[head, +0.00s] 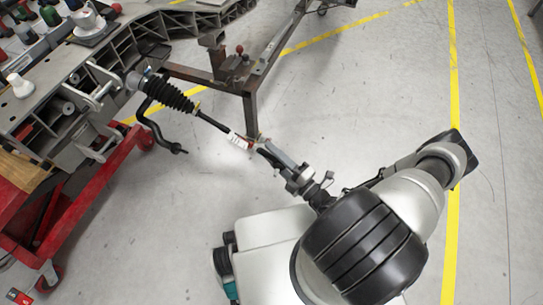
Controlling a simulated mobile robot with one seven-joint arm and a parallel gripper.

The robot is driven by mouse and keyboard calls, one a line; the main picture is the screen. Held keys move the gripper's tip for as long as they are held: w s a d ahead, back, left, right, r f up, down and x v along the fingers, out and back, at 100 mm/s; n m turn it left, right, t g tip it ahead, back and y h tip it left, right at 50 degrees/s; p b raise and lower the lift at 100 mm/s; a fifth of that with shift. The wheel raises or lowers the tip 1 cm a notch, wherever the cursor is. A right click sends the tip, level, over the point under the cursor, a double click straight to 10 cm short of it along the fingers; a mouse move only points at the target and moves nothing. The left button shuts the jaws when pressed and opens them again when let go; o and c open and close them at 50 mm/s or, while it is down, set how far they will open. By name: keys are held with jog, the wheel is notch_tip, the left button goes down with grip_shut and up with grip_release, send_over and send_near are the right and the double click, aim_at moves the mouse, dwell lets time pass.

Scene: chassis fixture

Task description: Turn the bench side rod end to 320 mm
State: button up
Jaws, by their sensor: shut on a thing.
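The steering rod runs from a black ribbed bellows (172,94) on the metal fixture (85,95) down and right as a thin dark shaft (214,123). A white sleeve or label with a red edge (238,140) sits near its outer end. My gripper (258,145) comes from the lower right and is shut on the rod end just beyond this label. The gripper's fingers hide most of the rod end. The length setting cannot be read from here.
A red wheeled cart (75,205) stands at the left below the fixture. A black curved bar (155,130) hangs beside the bellows. A dark steel stand (250,105) rises just behind the rod. Bottles and small parts lie at the top left. The grey floor at the right is clear.

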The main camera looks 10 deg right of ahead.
jog(key=shift+w+r+n+t+h+b, duration=0.1)
jog(key=shift+r+n+t+h+b, duration=0.15)
jog(key=shift+n+t, duration=0.25)
jog(key=shift+r+n+t+h+b, duration=0.15)
jog(key=shift+n+t+b, duration=0.1)
jog(key=shift+n+t, duration=0.2)
jog(key=shift+d, duration=0.1)
jog(key=o, duration=1.1)
jog(key=shift+c, duration=0.2)
jog(key=r+v, duration=0.3)
jog(key=v, duration=1.1)
jog(key=shift+s+d+f, duration=0.2)
jog(key=shift+s+f, duration=0.1)
jog(key=shift+s, duration=0.35)
